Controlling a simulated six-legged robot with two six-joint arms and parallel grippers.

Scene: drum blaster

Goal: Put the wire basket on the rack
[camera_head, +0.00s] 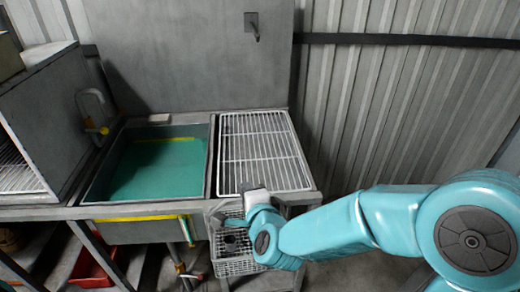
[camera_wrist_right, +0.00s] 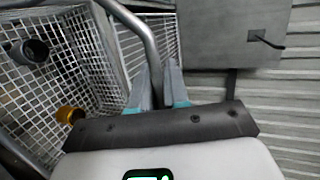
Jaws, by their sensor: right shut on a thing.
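The wire basket (camera_head: 238,268) is a grey mesh bin hanging in front of the counter, below the near edge of the rack. My right gripper (camera_head: 250,188) is at its upper right. In the right wrist view the basket (camera_wrist_right: 88,75) fills the left side, and the gripper fingers (camera_wrist_right: 162,88) are shut on its grey rim bar. The rack (camera_head: 262,150) is a white wire grid, flat and empty, just right of the sink. It also shows behind the bar in the right wrist view (camera_wrist_right: 157,45). My left gripper is out of view.
A dark cylinder (camera_wrist_right: 33,50) and an orange-gold piece (camera_wrist_right: 68,114) are in or beside the basket. A sink (camera_head: 160,165) with a green bottom lies left of the rack. A grey box-like unit (camera_head: 55,120) stands far left. A grey panel rises behind.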

